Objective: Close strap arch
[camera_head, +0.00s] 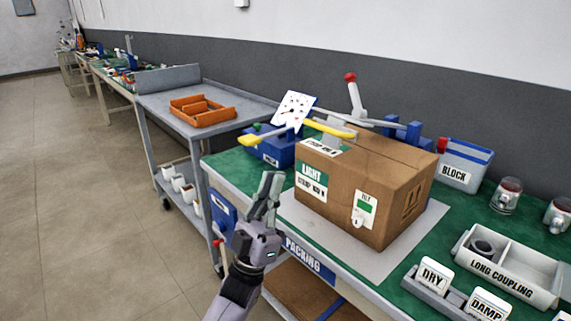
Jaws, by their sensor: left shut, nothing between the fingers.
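A thin bar with a yellow grip (331,130) runs across behind and above the brown cardboard box (340,190); it looks like part of the strap arch, but its full shape is partly hidden. A second yellow piece (262,138) reaches out to the left of it. The box sits on a pale mat (408,232) on the green bench and has a green LIGHT label. My left gripper (270,185) is shut and empty, pointing up at the bench's front left edge, left of the box and apart from the yellow pieces. My right gripper is not in view.
A white lever with a red knob (354,95) and blue blocks stand behind the box. A blue bin (273,150) is at the back left. A BLOCK bin (462,165), jars and a LONG COUPLING tray (510,268) are at right. A grey cart (155,101) stands left.

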